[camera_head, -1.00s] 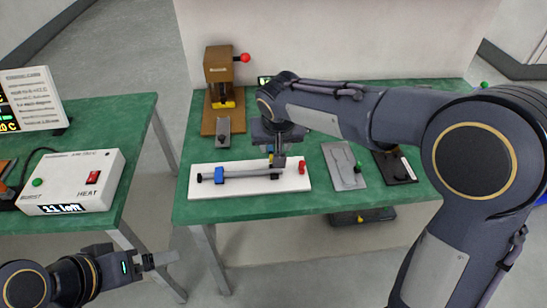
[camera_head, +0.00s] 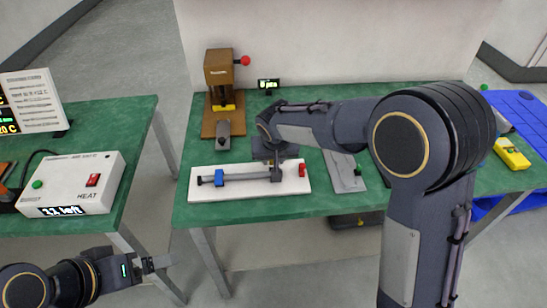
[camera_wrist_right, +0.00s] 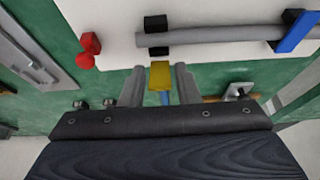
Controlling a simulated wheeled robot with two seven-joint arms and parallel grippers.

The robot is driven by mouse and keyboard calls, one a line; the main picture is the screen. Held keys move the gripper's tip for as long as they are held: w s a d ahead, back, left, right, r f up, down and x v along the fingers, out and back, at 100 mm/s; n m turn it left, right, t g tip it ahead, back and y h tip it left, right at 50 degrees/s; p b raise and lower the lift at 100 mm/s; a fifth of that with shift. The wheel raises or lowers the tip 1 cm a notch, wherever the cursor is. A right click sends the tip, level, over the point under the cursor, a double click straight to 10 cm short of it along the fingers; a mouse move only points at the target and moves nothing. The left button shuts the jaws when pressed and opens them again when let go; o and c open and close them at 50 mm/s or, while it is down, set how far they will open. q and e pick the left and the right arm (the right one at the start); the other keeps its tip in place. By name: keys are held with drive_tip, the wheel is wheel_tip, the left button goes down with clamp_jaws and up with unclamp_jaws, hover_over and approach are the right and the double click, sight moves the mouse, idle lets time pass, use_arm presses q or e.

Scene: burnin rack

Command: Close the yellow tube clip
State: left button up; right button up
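The yellow tube clip (camera_wrist_right: 160,76) shows in the right wrist view between the two fingers of my right gripper (camera_wrist_right: 160,88), with a small gap on each side. That gripper is open around it. In the head view my right gripper (camera_head: 276,166) is over the right part of the white board (camera_head: 240,193) and hides the yellow clip. A grey tube (camera_head: 245,176) runs along the board through a blue clip (camera_head: 219,181). A red clip (camera_head: 302,170) stands at the board's right end. My left gripper (camera_head: 158,263) is away at lower left, its opening unclear.
A brown press (camera_head: 219,80) with a red knob stands behind the board. A small grey block (camera_head: 223,136) lies before it. A grey plate (camera_head: 345,172) lies right of the board. A white heater box (camera_head: 75,182) sits on the left table.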

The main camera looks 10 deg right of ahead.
clamp_jaws()
drive_tip(key=shift+s+f+b, duration=0.1)
drive_tip(key=shift+f+b, duration=0.1)
drive_tip(key=shift+b, duration=0.45)
drive_tip(key=t+b, duration=0.2)
drive_tip(key=b, duration=0.6)
drive_tip(key=s+f+t+b, duration=0.1)
drive_tip(key=t+b, duration=0.1)
drive_tip(key=b, duration=0.6)
drive_tip(key=s+t+b, duration=0.1)
drive_tip(key=t+b, duration=0.1)
drive_tip(key=b, duration=0.7)
drive_tip(key=shift+f+t, duration=0.4)
drive_tip(key=shift+s+r+b, duration=0.1)
drive_tip(key=shift+r+b, duration=0.1)
drive_tip(key=shift+b, duration=0.45)
drive_tip(key=shift+o, duration=1.7)
unclamp_jaws()
drive_tip(key=shift+r, duration=0.15)
drive_tip(key=p+v, duration=0.1)
drive_tip(key=v, duration=0.6)
drive_tip(key=shift+s, duration=0.45)
